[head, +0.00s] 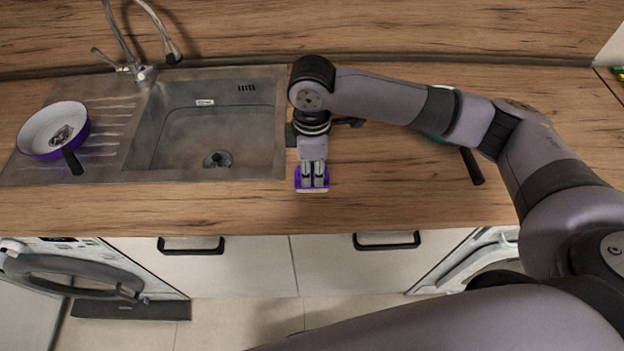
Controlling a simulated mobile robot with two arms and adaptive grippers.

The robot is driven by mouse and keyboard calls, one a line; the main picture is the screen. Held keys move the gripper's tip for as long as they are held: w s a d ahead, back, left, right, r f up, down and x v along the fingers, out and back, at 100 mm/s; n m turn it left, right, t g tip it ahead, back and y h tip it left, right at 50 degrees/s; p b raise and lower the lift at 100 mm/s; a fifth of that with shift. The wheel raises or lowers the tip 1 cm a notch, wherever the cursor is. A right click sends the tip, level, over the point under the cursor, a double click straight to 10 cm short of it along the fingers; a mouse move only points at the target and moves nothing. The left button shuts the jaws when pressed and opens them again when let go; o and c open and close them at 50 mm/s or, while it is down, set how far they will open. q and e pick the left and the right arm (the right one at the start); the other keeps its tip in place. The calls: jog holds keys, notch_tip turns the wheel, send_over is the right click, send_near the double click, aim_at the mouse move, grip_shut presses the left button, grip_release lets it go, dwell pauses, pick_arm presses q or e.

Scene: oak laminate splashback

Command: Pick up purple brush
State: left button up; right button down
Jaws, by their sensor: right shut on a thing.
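The purple brush (313,189) is on or just above the wooden counter, right of the sink; I cannot tell whether it touches the counter. Its purple sides and pale lower edge show around my right gripper (314,180). My right gripper points down and is shut on the brush, and its fingers hide most of it. My left gripper is not in view.
A metal sink (215,125) with a faucet (137,70) is at the left. A purple and white pan (54,130) lies on its drainboard. A dark handle (472,166) sticks out from under my right arm. The counter front (420,212) is clear.

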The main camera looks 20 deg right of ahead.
aim_at(312, 168)
notch_tip(312, 168, up, 15)
jog(key=b, duration=0.1)
